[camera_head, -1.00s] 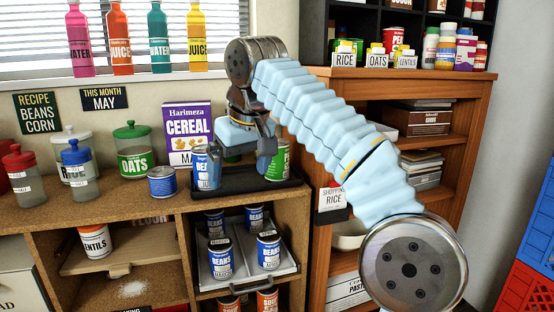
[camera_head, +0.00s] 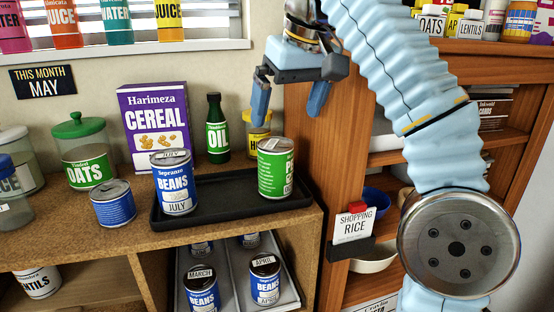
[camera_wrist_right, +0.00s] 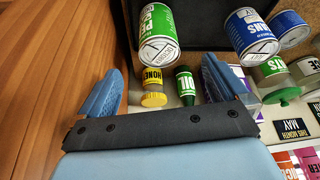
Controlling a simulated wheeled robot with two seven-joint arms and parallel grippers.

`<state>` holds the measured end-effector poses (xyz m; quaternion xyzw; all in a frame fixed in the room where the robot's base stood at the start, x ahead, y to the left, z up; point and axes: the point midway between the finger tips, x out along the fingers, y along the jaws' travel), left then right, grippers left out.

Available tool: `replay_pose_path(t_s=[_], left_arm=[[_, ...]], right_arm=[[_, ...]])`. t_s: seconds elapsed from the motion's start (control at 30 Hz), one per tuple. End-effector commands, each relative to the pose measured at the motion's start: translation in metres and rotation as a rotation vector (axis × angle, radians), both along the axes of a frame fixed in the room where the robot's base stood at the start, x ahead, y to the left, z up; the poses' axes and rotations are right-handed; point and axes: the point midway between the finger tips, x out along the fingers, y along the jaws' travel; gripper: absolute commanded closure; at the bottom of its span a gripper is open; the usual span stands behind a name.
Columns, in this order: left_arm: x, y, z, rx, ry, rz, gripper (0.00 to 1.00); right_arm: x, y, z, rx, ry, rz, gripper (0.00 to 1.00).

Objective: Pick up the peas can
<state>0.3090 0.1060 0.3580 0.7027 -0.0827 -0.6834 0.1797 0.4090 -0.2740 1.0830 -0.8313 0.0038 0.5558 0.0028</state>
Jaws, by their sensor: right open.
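The peas can (camera_head: 276,168) is green and white and stands upright at the right end of a black tray (camera_head: 225,205) on the counter. Part of its label is turned out of sight. My right gripper (camera_head: 290,98) is open and empty, its blue fingers pointing down, apart from the can and above it in the picture. In the right wrist view the peas can (camera_wrist_right: 158,32) shows beyond the open fingers (camera_wrist_right: 162,80), with nothing between them in their grip. My left gripper is not in view.
A blue beans can (camera_head: 174,183) stands at the tray's left end. An oil bottle (camera_head: 218,130) and honey jar (camera_head: 258,135) stand behind the tray, beside the cereal box (camera_head: 155,118). A wooden shelf (camera_head: 310,160) rises close on the right. The tray's middle is bare.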

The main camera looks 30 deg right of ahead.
Motion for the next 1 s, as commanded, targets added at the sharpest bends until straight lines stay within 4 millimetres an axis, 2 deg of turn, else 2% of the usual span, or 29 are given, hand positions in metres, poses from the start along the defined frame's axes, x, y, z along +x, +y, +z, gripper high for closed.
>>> replay_pose_path(t_s=[0.17, 0.4, 0.67, 0.83, 1.0], left_arm=[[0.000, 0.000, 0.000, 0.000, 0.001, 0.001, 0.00], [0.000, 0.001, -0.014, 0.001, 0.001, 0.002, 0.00], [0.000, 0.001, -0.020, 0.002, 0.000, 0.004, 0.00], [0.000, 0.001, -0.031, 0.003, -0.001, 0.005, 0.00], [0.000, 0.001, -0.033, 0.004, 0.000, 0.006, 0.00]], right_arm=[[0.007, -0.001, -0.018, -0.005, 0.003, -0.001, 0.00], [0.025, -0.001, -0.067, -0.001, 0.003, -0.002, 0.00], [0.034, -0.002, -0.087, 0.000, 0.002, -0.001, 0.00], [0.043, -0.004, -0.114, -0.001, 0.003, -0.001, 0.00], [0.050, -0.004, -0.127, 0.000, 0.001, -0.001, 0.00]])
